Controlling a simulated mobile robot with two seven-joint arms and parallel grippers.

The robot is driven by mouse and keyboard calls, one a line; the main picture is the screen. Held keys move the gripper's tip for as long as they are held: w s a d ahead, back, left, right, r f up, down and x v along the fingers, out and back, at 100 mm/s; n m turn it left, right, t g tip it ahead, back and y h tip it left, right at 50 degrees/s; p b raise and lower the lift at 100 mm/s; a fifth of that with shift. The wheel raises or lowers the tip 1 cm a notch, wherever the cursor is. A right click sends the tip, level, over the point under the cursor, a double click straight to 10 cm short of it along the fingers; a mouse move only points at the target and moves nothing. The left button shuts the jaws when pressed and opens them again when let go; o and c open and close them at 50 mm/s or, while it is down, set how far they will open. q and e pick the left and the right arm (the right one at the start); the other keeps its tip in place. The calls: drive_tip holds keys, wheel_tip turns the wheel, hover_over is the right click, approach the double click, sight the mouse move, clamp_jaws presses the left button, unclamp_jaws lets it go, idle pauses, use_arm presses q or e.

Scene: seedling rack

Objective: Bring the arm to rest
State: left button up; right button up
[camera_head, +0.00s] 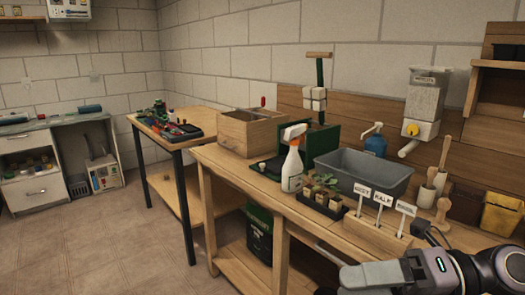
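My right arm's gripper (365,274) comes in from the lower right corner, in front of the wooden workbench (232,165). Its pale grey finger part points left, low by the bench's front edge, and no object shows in it. The frame does not show clearly whether its fingers are apart. My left gripper is not in view.
On the bench stand a wooden box (243,134), a spray bottle (292,170), a seedling tray (320,202), a grey bin (362,172) and a label holder (362,232). A dark bag (259,232) stands underneath. The floor (110,235) at left is clear.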

drive_tip(key=w+d+f+m+t+h+p, duration=0.2)
drive_tip(key=w+f+m+t, duration=0.1)
drive_tip(key=m+t, duration=0.65)
drive_tip(key=w+d+f+m+t+h+p, duration=0.1)
drive_tip(key=w+d+f+m+t+h, duration=0.15)
drive_tip(key=m+t, duration=0.75)
drive_tip(key=s+f+m+g+h+p, duration=0.1)
drive_tip(key=s+f+m+g+h, duration=0.2)
drive_tip(key=f, duration=0.5)
drive_tip(key=s+d+f+m+g+h+p, duration=0.1)
drive_tip(key=s+f+m+g+h, duration=0.2)
drive_tip(key=s+f+m, duration=0.3)
drive_tip(key=s+d+f+m+g+h+p, duration=0.1)
drive_tip(key=s+f+m+g+h, duration=0.2)
drive_tip(key=s+f+m+g, duration=0.2)
wheel_tip(320, 180, down, 5)
drive_tip(key=m, duration=0.3)
drive_tip(key=shift+s, duration=0.1)
